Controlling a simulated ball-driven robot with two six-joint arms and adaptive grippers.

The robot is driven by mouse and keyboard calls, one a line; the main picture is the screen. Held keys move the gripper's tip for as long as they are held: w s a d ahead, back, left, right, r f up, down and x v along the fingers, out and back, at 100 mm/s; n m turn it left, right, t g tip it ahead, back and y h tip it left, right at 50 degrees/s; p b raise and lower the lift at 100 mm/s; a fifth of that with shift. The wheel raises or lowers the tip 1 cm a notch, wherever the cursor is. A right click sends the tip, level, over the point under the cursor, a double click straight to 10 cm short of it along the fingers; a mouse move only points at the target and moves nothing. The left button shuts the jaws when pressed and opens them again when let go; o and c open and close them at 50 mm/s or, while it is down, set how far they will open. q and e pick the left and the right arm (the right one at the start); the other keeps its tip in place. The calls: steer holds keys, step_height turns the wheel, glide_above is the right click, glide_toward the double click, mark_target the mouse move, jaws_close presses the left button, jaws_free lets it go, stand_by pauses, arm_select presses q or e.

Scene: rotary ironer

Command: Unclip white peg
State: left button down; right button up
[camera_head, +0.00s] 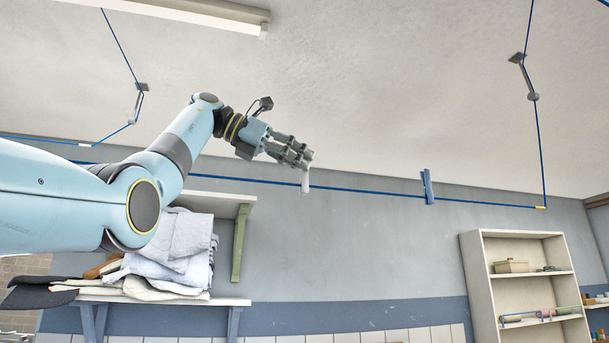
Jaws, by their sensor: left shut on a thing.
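The white peg (305,182) is at the blue line (365,190) that runs across the room, left of the picture's middle. It hangs upright, its lower end below the line. My left gripper (306,160) reaches in from the left and is shut on the upper part of the white peg. The fingers hide the peg's top. I cannot tell whether the peg still grips the line. A blue peg (428,187) sits on the same line to the right, apart from my gripper. My right gripper is not in view.
Blue cords run up to ceiling brackets (525,75) at left and right. A wall shelf with folded cloths (175,250) is below my left arm. A pale shelf unit (480,290) stands at the right. The space around the blue peg is clear.

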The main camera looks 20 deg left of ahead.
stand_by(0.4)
arm_select(q)
steer(key=shift+s+d+r, duration=0.1)
steer(key=shift+s+r, duration=0.05)
steer(key=shift+r, duration=0.65)
steer(key=shift+s+d+r, duration=0.1)
steer(key=shift+s+r, duration=0.05)
steer(key=shift+r, duration=0.7)
steer(key=shift+s+d+r, duration=0.1)
steer(key=shift+s+r, duration=0.05)
steer(key=shift+r, duration=0.65)
